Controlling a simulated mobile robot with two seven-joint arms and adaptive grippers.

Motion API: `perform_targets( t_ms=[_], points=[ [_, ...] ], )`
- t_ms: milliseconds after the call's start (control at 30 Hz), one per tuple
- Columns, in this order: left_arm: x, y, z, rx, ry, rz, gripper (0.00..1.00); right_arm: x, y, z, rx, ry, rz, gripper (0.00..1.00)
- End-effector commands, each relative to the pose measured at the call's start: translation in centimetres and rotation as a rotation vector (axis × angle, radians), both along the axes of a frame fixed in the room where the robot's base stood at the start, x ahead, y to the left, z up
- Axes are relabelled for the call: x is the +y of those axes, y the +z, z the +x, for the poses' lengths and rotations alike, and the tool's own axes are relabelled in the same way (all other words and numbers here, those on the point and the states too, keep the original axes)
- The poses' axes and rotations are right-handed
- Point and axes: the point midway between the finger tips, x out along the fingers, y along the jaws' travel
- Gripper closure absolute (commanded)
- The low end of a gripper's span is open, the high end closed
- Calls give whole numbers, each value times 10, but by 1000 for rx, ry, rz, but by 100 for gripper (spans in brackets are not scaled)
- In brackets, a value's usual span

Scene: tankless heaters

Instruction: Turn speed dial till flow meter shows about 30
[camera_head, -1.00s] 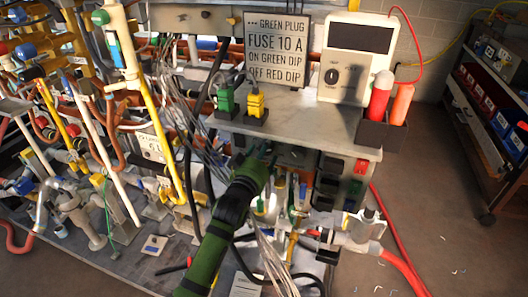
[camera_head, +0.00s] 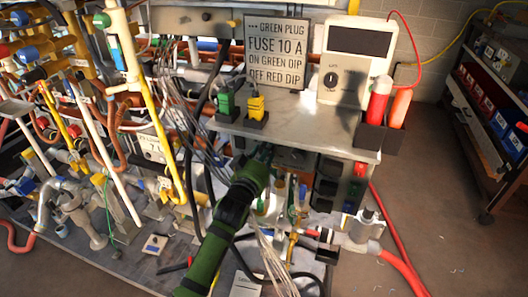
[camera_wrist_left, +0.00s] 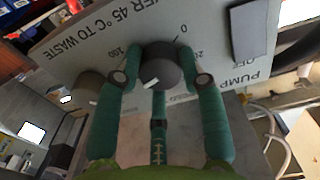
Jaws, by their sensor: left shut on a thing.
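In the left wrist view the speed dial is a dark grey round knob (camera_wrist_left: 160,68) with a white mark, on a grey panel printed with 0, 20 and 100. My left gripper (camera_wrist_left: 162,76) is shut on this knob, its green fingers on either side. In the head view the left gripper (camera_head: 262,156) reaches under the front of the grey bench, and the knob is hidden there. A small white plate (camera_head: 152,148) among the pipes at left carries small lettering, too small to read surely; I cannot tell whether it is the flow meter. My right gripper is not in view.
A grey bench top (camera_head: 300,128) lies above my left gripper. Cables and pipes crowd the space beside the arm. Dark boxes (camera_head: 328,180) stand to its right. Open floor (camera_head: 440,235) lies at far right.

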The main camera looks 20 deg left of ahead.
Motion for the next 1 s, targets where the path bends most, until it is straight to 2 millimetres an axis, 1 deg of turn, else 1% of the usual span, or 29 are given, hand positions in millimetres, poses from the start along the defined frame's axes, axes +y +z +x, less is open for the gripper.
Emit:
perform_targets(
  t_ms=[67, 100, 133, 433, 567, 667, 1000],
  points=[
    [0, 2, 0, -5, 0, 0, 93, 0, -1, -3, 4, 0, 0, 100],
    [0, 2, 0, -5, 0, -1, 44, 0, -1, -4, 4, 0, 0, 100],
    [0, 2, 0, -5, 0, -1, 36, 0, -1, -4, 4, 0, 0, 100],
    [0, 1, 0, -3, 0, -2, 36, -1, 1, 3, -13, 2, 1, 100],
    [1, 0, -6, -3, 0, -2, 36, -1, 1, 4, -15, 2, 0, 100],
    [1, 0, -19, -2, 0, -2, 36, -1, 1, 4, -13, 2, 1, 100],
    [4, 0, -89, -2, 0, -2, 36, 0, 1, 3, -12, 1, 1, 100]
  ],
)
